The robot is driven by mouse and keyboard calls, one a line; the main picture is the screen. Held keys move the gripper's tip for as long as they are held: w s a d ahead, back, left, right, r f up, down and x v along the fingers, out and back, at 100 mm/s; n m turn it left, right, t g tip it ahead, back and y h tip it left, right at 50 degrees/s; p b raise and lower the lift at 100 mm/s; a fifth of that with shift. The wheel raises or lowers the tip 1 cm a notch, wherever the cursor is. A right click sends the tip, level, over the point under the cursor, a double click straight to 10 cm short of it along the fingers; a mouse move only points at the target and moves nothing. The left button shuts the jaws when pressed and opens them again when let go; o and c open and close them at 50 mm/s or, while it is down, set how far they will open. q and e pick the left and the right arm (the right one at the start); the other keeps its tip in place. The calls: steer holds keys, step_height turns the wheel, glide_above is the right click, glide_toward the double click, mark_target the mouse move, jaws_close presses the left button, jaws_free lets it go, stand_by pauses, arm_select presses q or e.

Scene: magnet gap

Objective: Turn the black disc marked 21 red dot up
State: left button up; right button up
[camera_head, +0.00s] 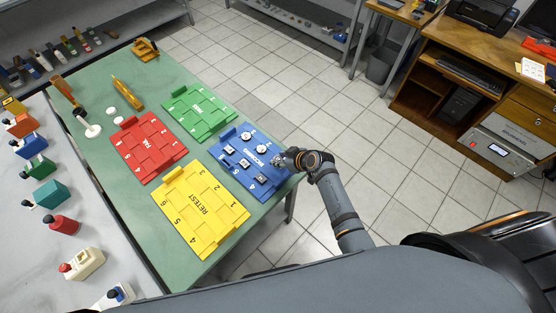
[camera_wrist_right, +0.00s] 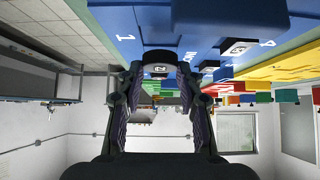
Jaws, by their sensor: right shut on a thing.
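My right gripper (camera_head: 280,161) is at the right edge of the blue INCOMING tray (camera_head: 224,157). My left gripper is not in view.
A yellow RETEST tray (camera_head: 184,224), a red FAIL tray (camera_head: 147,142) and a green tray (camera_head: 199,108) lie around the blue one on the green table (camera_head: 137,217). Coloured blocks line the grey bench at left.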

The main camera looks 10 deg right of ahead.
step_height(320, 180, up, 3)
steer(key=shift+f+p, duration=0.2)
steer(key=shift+p, duration=0.7)
steer(key=shift+f, duration=0.1)
